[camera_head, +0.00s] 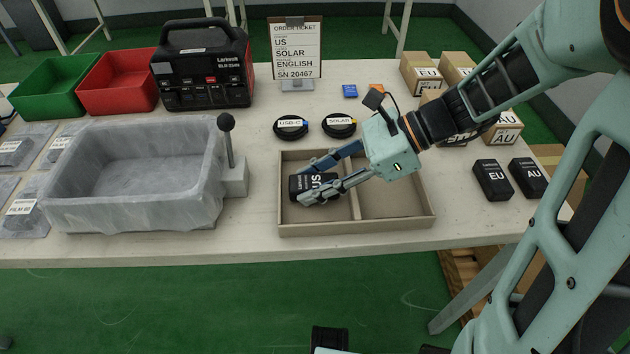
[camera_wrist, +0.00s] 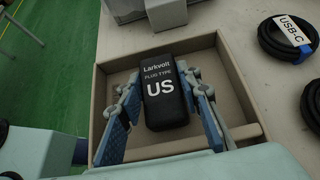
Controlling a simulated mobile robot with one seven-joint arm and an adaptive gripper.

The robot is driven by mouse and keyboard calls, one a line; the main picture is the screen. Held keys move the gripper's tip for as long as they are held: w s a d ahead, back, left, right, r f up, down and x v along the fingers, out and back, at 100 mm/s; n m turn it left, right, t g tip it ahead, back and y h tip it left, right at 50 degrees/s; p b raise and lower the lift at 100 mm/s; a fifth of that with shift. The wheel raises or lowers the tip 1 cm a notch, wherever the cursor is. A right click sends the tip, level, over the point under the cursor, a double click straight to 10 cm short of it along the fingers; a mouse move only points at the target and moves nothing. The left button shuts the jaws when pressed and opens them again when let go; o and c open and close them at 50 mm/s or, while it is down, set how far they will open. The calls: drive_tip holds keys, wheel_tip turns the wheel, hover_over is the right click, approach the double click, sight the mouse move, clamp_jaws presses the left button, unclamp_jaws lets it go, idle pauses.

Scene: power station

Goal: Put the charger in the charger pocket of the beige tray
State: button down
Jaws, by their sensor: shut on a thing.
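The charger (camera_head: 311,187) is a black block with white lettering that reads Larkvolt, plug type, US. It also shows in the wrist view (camera_wrist: 163,98). My gripper (camera_head: 322,183) is shut on it, with one blue-grey finger on each side, also seen in the wrist view (camera_wrist: 163,108). The charger is within the walls of the left compartment of the beige tray (camera_head: 385,224). Whether it touches the tray floor I cannot tell. The right compartment, past a divider, looks empty. No label for a pocket is visible.
Two coiled cables, USB-C (camera_head: 291,128) and SOLAR (camera_head: 339,125), lie behind the tray. A grey bin (camera_head: 130,215) with a lever post (camera_head: 229,145) stands left. EU (camera_head: 493,180) and AU (camera_head: 528,178) chargers lie right. An order ticket (camera_head: 296,48) stands at the back.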

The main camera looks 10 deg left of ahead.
drive_tip(key=shift+f, duration=0.1)
drive_tip(key=c, duration=1.4)
unclamp_jaws()
drive_tip(key=shift+r, duration=0.2)
drive_tip(key=p+v, duration=0.3)
drive_tip(key=v, duration=0.9)
